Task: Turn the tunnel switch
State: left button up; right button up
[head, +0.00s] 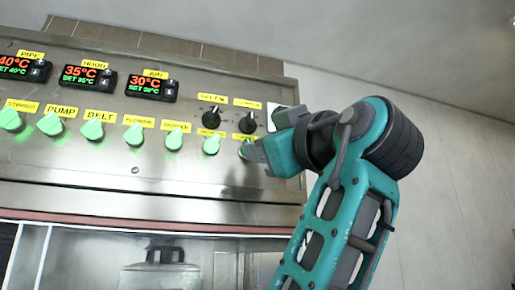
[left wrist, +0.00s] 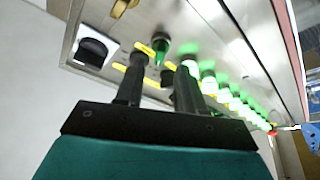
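The control panel (head: 120,190) carries a row of green-lit switches; the labels toward its right end are too small to read, so I cannot tell which says tunnel. My left gripper (head: 254,152) is at the right end of this row, at the last green switch (head: 244,149), which it partly hides. In the left wrist view the two dark fingers (left wrist: 163,70) stand apart, with a green-lit switch (left wrist: 160,48) at their tips, between them. I cannot tell whether they touch it. My right gripper is not in view.
Two black knobs (head: 211,118) sit above the row's right end. A black switch on a light plate (left wrist: 93,50) is beside the fingers. Three temperature displays (head: 152,87) are at the upper left. A clear container (head: 160,272) stands below the panel. The wall right of my arm is bare.

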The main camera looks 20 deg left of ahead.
pick_arm(q)
jog(key=v, duration=0.9)
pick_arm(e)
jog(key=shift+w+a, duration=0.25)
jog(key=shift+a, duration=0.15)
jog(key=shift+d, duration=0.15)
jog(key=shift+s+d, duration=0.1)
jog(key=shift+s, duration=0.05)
